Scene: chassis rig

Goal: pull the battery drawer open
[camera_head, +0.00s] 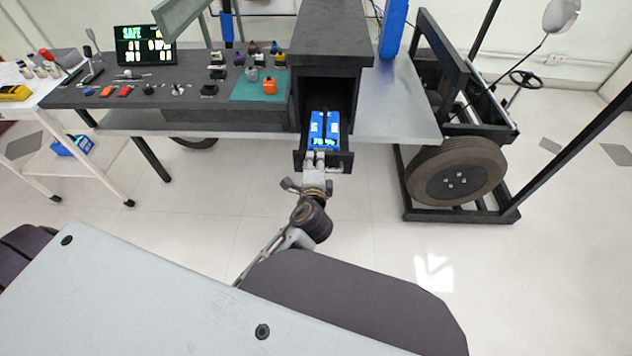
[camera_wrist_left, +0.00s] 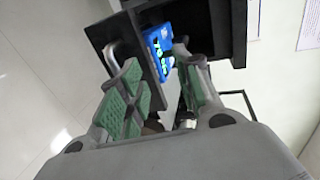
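The battery drawer (camera_head: 343,161) stands partly out of the dark cabinet (camera_head: 330,50). A blue battery pack (camera_head: 324,130) with a lit display lies in it. In the left wrist view I see the drawer's dark front (camera_wrist_left: 147,60), its grey bar handle (camera_wrist_left: 113,55) and the blue battery (camera_wrist_left: 158,48). My left gripper (camera_head: 315,158) is at the drawer front. Its green-padded fingers (camera_wrist_left: 157,80) are spread apart in the left wrist view, close to the handle. One finger partly hides the handle, and contact cannot be told. My right gripper is in neither view.
A grey bench (camera_head: 200,125) with small parts and a screen (camera_head: 146,45) extends left of the cabinet. A white cart (camera_head: 60,165) stands at far left. A wheel on a black frame (camera_head: 457,170) stands at right. The floor before the drawer is clear.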

